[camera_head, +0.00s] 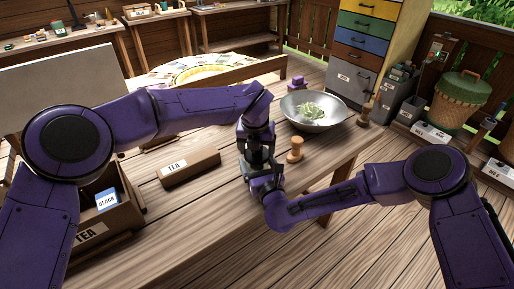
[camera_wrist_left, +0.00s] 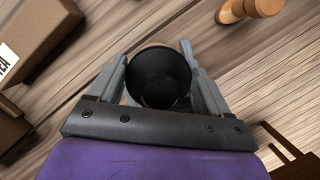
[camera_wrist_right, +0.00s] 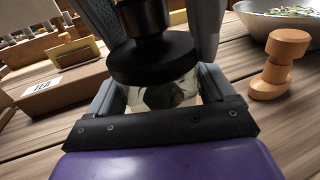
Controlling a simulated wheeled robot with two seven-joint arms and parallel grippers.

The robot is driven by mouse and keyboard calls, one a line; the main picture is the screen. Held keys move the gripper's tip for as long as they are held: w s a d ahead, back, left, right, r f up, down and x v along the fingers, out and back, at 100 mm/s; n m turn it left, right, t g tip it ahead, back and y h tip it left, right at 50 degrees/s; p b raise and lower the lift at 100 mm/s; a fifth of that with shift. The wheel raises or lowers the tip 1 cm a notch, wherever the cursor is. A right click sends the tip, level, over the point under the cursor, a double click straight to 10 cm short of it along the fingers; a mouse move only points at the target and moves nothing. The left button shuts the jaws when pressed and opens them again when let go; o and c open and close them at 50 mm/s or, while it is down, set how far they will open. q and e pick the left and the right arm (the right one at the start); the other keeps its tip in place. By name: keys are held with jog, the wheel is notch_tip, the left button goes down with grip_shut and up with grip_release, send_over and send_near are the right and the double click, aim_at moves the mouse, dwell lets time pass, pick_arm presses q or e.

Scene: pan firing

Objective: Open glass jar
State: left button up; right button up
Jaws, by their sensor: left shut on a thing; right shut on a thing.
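The glass jar is upright between my grippers, mostly hidden in the head view. In the right wrist view its clear glass body (camera_wrist_right: 165,95) with dark contents shows below a wide black lid (camera_wrist_right: 155,62). My left gripper (camera_head: 259,148) comes from above and is shut on the lid, whose dark round top (camera_wrist_left: 158,78) fills the space between its fingers in the left wrist view. My right gripper (camera_head: 262,174) is lower and is shut on the jar body from the front. The lid sits directly over the glass.
A metal wok (camera_head: 331,125) with green leaves stands to the right, near a wooden peg (camera_head: 295,152). A closed TEA box (camera_head: 190,166) and an open TEA crate (camera_head: 92,235) lie left. The table (camera_head: 190,225) is bare in front.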

pick_arm(q)
jog(key=shift+r, duration=0.15)
pick_arm(e)
jog(key=shift+s+f, duration=0.2)
jog(key=shift+f, duration=0.25)
pick_arm(q)
jog(key=shift+r, duration=2.9)
pick_arm(e)
jog(key=o, duration=1.4)
jog(key=shift+c, duration=0.2)
pick_arm(q)
jog(key=shift+w+f, duration=0.1)
jog(key=shift+w, duration=0.05)
pick_arm(e)
jog(key=shift+w+r, duration=0.1)
jog(key=shift+w, duration=0.15)
